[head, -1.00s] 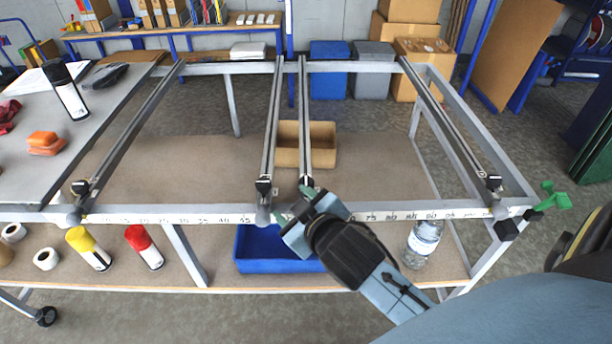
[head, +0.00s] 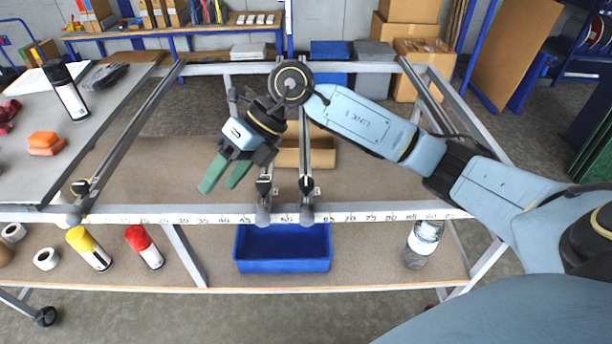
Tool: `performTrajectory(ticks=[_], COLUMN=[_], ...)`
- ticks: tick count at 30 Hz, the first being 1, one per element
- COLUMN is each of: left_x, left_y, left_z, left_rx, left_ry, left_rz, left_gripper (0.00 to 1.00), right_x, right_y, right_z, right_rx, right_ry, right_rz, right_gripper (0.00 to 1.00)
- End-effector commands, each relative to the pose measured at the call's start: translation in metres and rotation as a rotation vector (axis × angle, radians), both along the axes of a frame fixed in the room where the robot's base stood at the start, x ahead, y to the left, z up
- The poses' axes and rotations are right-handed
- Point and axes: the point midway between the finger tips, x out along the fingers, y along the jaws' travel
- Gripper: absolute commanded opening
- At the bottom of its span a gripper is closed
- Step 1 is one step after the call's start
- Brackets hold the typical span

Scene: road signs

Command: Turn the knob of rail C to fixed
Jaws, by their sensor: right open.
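Several rails run front to back across the grey frame, with no letters readable on them. The third rail from the left (head: 304,125) has a dark clamp and a grey knob (head: 306,215) at its front end, over the scale strip. The second rail (head: 270,150) stands close to its left with a similar knob (head: 263,216). I cannot read either knob's setting. My right gripper (head: 222,181) is open and empty, its green fingers pointing down-left, above and left of these knobs and apart from them.
The leftmost rail (head: 135,125) has its knob (head: 74,218) at the frame's left. On the lower shelf are a blue bin (head: 283,268), a bottle (head: 421,243), and yellow-capped and red-capped cans. A grey table (head: 95,125) stands at left.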

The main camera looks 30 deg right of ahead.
Motion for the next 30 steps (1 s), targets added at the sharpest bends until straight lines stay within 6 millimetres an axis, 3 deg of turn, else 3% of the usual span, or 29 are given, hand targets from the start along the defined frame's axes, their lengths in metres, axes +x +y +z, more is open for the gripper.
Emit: performTrajectory(ticks=[1,3,6,10,13,17,30], left_x=[0.000,0.000,0.000,0.001,0.001,0.001,0.001], left_y=[0.000,0.000,0.000,0.000,0.000,0.000,0.000], left_z=[0.000,0.000,0.000,0.000,0.000,0.000,0.003], left_rx=[0.000,0.000,0.000,0.000,0.000,0.000,0.000], left_ry=[0.000,-0.001,-0.001,-0.001,-0.001,-0.001,-0.002], left_rz=[0.000,0.000,0.000,-0.001,0.000,-0.001,0.000], left_gripper=[0.36,0.36,0.36,0.36,0.36,0.36,0.36], right_x=[0.010,0.018,0.023,0.024,0.023,0.022,0.021], right_y=[-0.031,-0.071,-0.120,-0.161,-0.175,-0.178,-0.177], right_z=[-0.001,-0.002,0.004,0.016,0.019,0.009,-0.079], right_rx=[-0.150,-0.334,-0.541,-0.704,-0.760,-0.774,-0.769], right_ry=[0.000,0.021,0.060,0.100,0.120,0.127,0.128], right_rz=[-0.017,-0.047,-0.103,-0.164,-0.187,-0.191,-0.190], right_gripper=[0.56,0.56,0.56,0.56,0.56,0.56,0.56])
